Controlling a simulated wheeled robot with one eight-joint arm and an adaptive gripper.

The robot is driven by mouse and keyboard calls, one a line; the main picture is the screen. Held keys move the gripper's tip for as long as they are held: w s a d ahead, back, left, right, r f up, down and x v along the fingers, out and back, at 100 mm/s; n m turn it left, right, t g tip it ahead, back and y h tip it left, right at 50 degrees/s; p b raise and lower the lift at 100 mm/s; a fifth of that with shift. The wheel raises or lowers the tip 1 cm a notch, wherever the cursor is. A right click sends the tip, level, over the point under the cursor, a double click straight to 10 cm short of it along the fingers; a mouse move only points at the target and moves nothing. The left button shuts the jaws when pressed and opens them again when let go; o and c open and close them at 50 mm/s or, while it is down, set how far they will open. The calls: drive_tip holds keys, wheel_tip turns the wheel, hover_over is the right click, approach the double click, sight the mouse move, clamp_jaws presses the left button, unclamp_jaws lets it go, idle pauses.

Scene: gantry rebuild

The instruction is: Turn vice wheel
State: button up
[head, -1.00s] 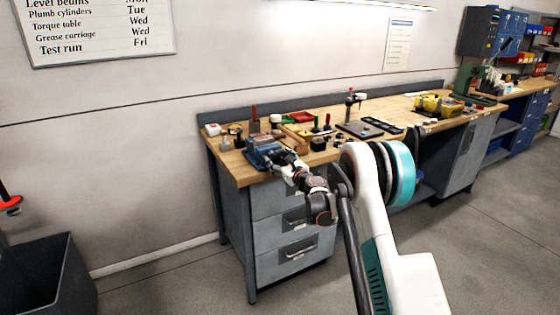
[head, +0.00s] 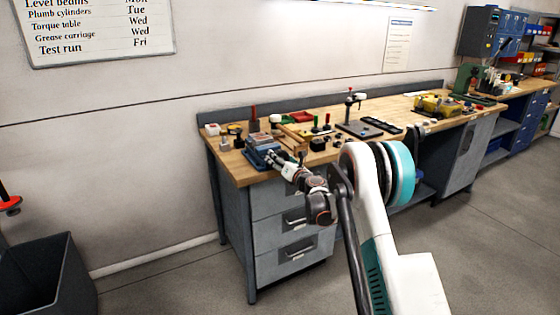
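A small blue-grey vice (head: 262,150) sits on the wooden workbench near its left front corner. My gripper (head: 276,158) is at the front right side of the vice, low over the bench top. The vice wheel cannot be made out; it is hidden by my gripper or too small to see. Whether the fingers touch the vice, and whether they are open or shut, cannot be told at this size.
The wooden workbench (head: 235,170) has grey drawers below. Small tools, red-handled and green-handled parts and trays crowd its top behind and right of the vice. A black stand (head: 352,112) rises mid-bench. A dark bin (head: 45,275) stands on the floor at left.

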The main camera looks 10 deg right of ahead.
idle(0.4)
drive_tip(key=o, duration=1.1)
drive_tip(key=shift+f, duration=0.1)
drive_tip(key=shift+s, duration=0.1)
drive_tip(key=v, duration=1.1)
drive_tip(key=shift+s+d, duration=0.15)
drive_tip(key=shift+s, duration=0.25)
